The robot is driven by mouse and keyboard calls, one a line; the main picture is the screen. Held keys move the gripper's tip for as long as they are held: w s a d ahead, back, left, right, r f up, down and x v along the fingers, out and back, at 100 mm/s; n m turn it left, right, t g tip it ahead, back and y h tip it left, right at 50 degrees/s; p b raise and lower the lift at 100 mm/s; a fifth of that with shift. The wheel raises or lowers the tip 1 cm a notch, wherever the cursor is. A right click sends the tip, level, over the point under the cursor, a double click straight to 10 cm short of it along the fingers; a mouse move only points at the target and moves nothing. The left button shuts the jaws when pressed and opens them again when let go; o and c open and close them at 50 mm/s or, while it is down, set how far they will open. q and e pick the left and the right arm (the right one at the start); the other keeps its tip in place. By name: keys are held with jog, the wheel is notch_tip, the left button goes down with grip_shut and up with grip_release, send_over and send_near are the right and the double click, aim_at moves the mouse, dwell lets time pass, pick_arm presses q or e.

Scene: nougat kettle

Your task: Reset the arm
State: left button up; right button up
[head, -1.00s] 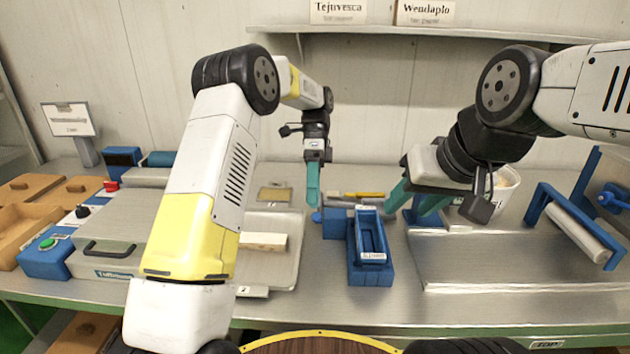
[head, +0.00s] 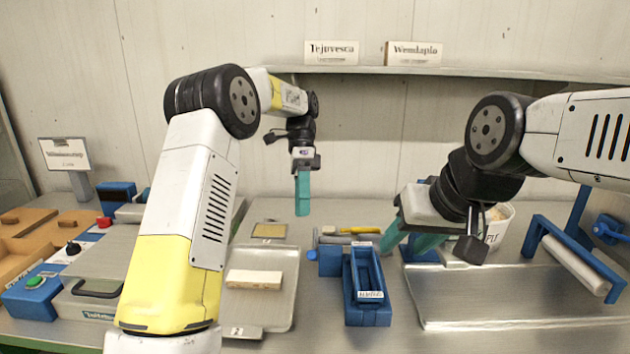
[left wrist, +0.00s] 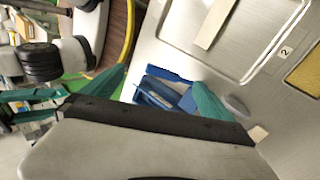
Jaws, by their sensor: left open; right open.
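My left gripper (head: 303,193) hangs fingers down above the back of the bench, left of the blue trough, with nothing in it. In the left wrist view its two teal fingers (left wrist: 160,92) stand wide apart, with the blue trough (left wrist: 165,90) beyond them. My right gripper (head: 408,238) is open and empty, tilted down to the left, at the right of the blue trough (head: 368,285). My own left arm hides part of the machine at the left.
A metal tray (head: 284,308) holds a pale bar (head: 254,279). A white bucket (head: 499,228) stands behind my right gripper. A steel plate (head: 500,300) and a blue-framed roller (head: 575,265) are at the right. A shelf (head: 450,73) with two signs runs along the wall.

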pick_arm(q)
jog(key=s+a+r+n+t+h, duration=0.2)
jog(key=s+a+r+n+t, duration=0.6)
jog(key=s, duration=0.4)
jog(key=s+a+f+n+t, duration=0.1)
jog(key=s+n+t, duration=0.1)
jog(key=s+n, duration=0.2)
jog(key=s+a+f+n+t, duration=0.1)
jog(key=s+n+t, duration=0.1)
jog(key=s, duration=0.5)
jog(key=shift+a+f+n, duration=0.25)
jog(key=shift+a+n, duration=0.05)
jog(key=shift+n, duration=0.6)
jog(key=shift+s, duration=0.1)
